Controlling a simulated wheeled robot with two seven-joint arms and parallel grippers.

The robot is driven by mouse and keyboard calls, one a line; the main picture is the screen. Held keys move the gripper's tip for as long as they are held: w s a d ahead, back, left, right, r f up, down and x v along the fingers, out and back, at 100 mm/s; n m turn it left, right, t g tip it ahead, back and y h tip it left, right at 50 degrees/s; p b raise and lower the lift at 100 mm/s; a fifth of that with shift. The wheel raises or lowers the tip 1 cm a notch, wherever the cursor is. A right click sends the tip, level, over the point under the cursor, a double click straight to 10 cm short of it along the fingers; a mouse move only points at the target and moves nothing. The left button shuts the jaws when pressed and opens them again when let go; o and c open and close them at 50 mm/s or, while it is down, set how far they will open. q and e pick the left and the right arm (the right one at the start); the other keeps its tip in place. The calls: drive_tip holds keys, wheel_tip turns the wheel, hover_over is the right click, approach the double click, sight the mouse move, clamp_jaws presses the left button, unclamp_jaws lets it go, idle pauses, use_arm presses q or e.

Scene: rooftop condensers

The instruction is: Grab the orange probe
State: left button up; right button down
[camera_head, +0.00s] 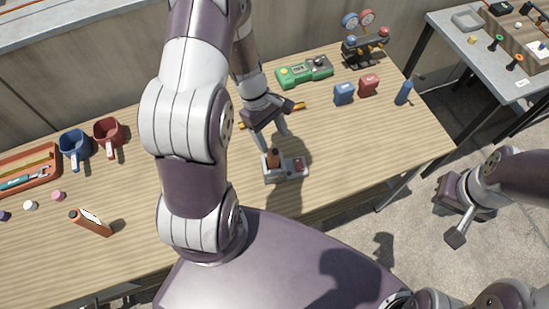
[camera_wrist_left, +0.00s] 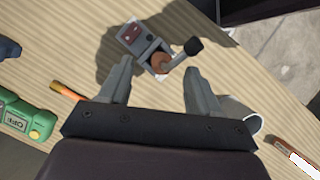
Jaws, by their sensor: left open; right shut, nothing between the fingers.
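My right gripper (camera_head: 455,238) is shut and empty, off the table at the right.
An orange pen-like tool (camera_head: 292,108) and a green meter (camera_head: 304,71) lie behind my left gripper. Blue (camera_head: 343,93) and red (camera_head: 368,84) blocks stand farther right. An orange bottle (camera_head: 92,223) and two mugs are at left. The table right of the holder is clear.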

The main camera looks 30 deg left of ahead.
sight(274, 159)
use_arm(q)
drive_tip(key=x, duration=0.5)
drive_tip(key=shift+s+a+f, duration=0.15)
drive_tip(key=shift+s, duration=0.25)
clamp_jaws()
